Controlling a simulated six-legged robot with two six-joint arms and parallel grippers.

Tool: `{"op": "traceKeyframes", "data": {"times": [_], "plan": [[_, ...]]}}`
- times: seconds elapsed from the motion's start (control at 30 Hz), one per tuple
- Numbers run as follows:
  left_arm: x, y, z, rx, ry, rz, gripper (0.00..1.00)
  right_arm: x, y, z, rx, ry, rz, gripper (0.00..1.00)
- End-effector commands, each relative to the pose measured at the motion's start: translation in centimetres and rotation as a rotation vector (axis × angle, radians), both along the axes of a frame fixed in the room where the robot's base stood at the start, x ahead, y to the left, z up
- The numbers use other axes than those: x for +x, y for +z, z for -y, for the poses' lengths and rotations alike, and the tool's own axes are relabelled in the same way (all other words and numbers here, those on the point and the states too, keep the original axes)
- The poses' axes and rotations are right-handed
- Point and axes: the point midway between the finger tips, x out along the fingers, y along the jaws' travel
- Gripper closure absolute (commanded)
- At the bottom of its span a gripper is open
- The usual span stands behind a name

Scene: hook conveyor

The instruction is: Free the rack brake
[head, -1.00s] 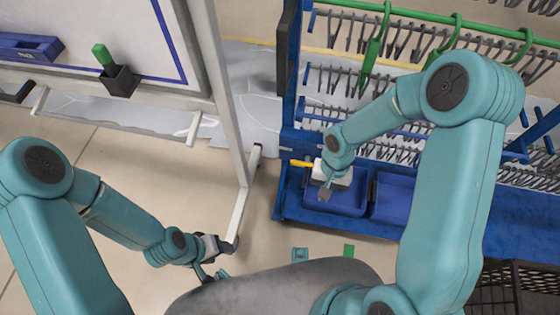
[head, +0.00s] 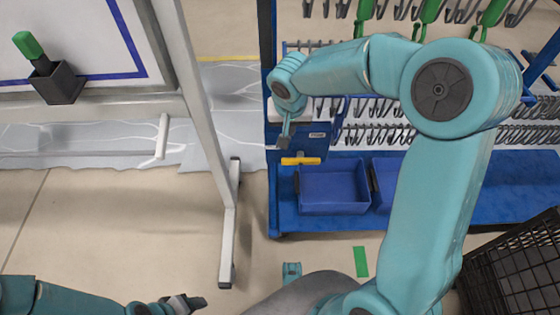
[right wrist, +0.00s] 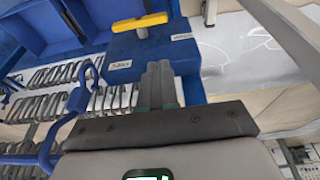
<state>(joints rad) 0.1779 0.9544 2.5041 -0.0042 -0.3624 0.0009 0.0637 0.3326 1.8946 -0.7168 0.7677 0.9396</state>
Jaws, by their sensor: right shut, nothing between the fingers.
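The rack is a blue frame (head: 285,212) with rows of grey hooks. A yellow bar-shaped handle (head: 301,161), likely the brake, sits at its near left corner below a blue labelled plate. It also shows at the top of the right wrist view (right wrist: 140,22), lying crosswise on a short grey stem. My right gripper (head: 286,141) is just beyond the handle, over the blue plate, apart from it. In the right wrist view its fingers (right wrist: 158,85) are together and empty, pointing towards the handle. My left gripper (head: 188,303) is low at the bottom edge, its fingers unclear.
A blue bin (head: 333,187) sits on the rack's base right of the handle. A whiteboard stand's white leg (head: 229,235) stands to the left. A black crate (head: 515,265) is at the lower right. A green floor mark (head: 361,262) lies in front of the rack.

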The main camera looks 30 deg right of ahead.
Motion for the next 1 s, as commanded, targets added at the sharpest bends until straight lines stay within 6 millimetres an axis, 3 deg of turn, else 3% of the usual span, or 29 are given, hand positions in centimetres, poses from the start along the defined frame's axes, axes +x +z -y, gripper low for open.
{"op": "traceKeyframes", "data": {"times": [0.03,0.2,0.67,0.77,1.0], "plan": [[0.0,-1.1,0.0,0.0,0.0,0.0,0.43,0.0,-0.6,0.1,-0.001,-0.002,0.01,1.0],[0.0,-2.1,0.0,0.0,0.0,0.0,0.43,0.0,-1.2,0.2,0.0,0.0,0.022,1.0],[0.0,-2.3,0.0,0.0,0.0,0.001,0.43,0.2,-1.6,-0.2,0.0,0.004,0.021,1.0],[0.1,-2.8,-0.1,0.0,0.004,0.002,0.43,0.5,-2.8,-0.1,0.001,0.003,0.021,1.0],[0.4,-4.5,-0.4,0.003,0.017,0.007,0.43,1.7,-7.8,0.5,0.001,0.004,0.017,1.0]]}}
